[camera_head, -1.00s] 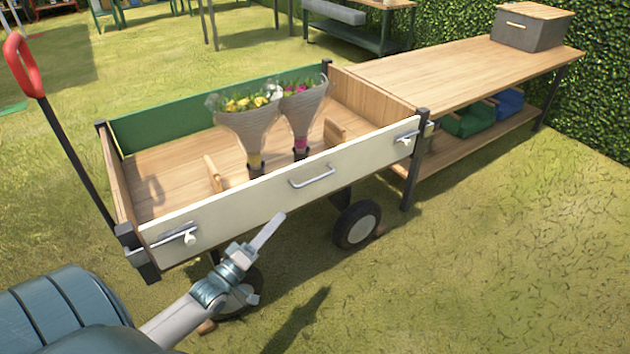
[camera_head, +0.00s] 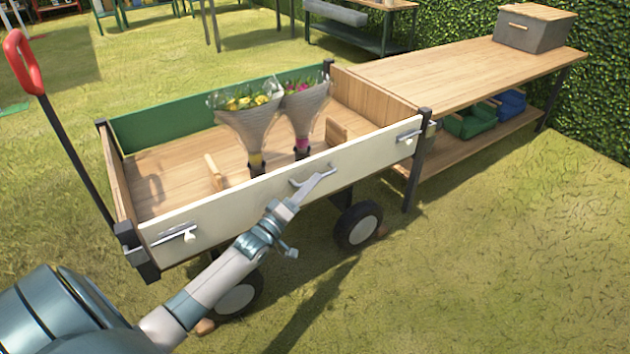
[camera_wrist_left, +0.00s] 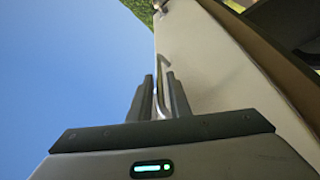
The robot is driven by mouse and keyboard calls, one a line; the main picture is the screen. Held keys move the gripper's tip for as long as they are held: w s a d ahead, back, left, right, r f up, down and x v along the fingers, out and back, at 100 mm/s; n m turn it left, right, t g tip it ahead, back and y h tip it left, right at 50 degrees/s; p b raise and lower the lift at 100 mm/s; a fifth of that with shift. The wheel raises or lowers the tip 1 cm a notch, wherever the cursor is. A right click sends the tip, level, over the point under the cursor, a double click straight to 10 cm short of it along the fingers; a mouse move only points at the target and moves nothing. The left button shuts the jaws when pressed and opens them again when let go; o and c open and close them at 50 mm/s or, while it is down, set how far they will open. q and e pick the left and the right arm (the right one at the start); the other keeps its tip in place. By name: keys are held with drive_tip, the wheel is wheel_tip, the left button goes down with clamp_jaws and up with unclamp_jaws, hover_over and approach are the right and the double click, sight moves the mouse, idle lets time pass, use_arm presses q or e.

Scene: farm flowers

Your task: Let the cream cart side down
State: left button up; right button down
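The cream cart side (camera_head: 240,207) stands upright along the near edge of the wooden cart. A grey metal handle (camera_head: 300,181) sits at its middle, partly covered by my gripper. My left gripper (camera_head: 318,183) reaches up to this handle from the front left. In the left wrist view, the gripper (camera_wrist_left: 160,97) is open, with a finger on each side of the handle bar (camera_wrist_left: 161,80) and a gap showing beside it. The cream side (camera_wrist_left: 205,60) fills the right there. Latches sit at the left end (camera_head: 180,236) and right end (camera_head: 408,136) of the side. My right gripper is out of view.
Two wrapped bouquets (camera_head: 250,125) (camera_head: 303,110) stand inside the cart. The green far side (camera_head: 190,115) is up. A wooden table (camera_head: 460,70) with a grey box (camera_head: 533,30) adjoins the cart at the right. The grass in front of the cart is open.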

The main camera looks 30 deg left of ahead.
use_arm(q)
drive_tip(key=shift+x, duration=1.15)
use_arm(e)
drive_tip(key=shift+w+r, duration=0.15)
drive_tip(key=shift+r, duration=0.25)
use_arm(q)
clamp_jaws()
drive_tip(key=shift+d+f, duration=0.1)
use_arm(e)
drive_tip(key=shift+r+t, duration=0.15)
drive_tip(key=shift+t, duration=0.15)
